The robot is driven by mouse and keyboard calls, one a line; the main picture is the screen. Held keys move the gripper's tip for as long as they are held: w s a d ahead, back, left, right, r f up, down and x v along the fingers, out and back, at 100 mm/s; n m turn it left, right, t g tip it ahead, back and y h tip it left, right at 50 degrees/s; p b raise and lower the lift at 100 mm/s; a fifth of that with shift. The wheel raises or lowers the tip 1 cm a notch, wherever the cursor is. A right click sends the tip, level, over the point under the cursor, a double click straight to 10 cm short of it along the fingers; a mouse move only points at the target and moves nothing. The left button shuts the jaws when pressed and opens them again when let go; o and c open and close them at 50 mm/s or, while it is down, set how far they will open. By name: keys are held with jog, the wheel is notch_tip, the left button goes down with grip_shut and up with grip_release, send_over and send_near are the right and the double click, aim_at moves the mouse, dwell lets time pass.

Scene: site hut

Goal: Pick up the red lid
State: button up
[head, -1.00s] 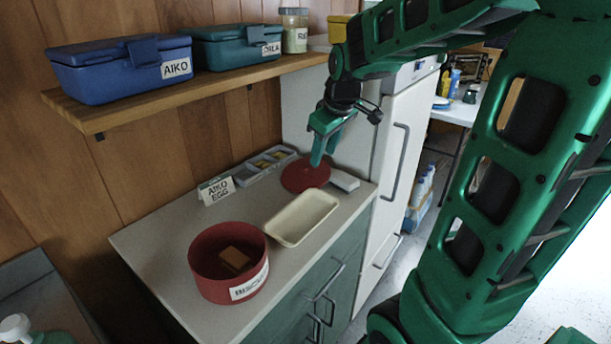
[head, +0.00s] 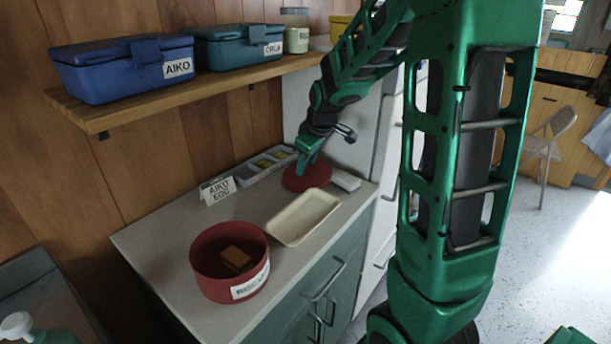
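The red lid (head: 313,178) lies flat near the back of the counter, round and dark red. My gripper (head: 300,172) points down over the lid's left part, its green fingertips at or just above it. I cannot tell whether they touch the lid, nor how far apart the fingers are, as they overlap in this view. The red tin (head: 213,276) labelled BISCU... stands open at the counter's front, with a brown block (head: 237,259) inside.
A cream tray (head: 283,232) lies between tin and lid. A grey sectioned tray (head: 247,178), an AIKO EGG card (head: 217,189) and a small white block (head: 346,181) are near the lid. The shelf (head: 120,103) above holds a blue box (head: 105,75) and a teal box (head: 225,48).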

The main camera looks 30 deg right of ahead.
jog(key=shift+w+f, duration=0.3)
jog(key=shift+f, duration=0.35)
jog(key=shift+c, duration=0.3)
grip_shut()
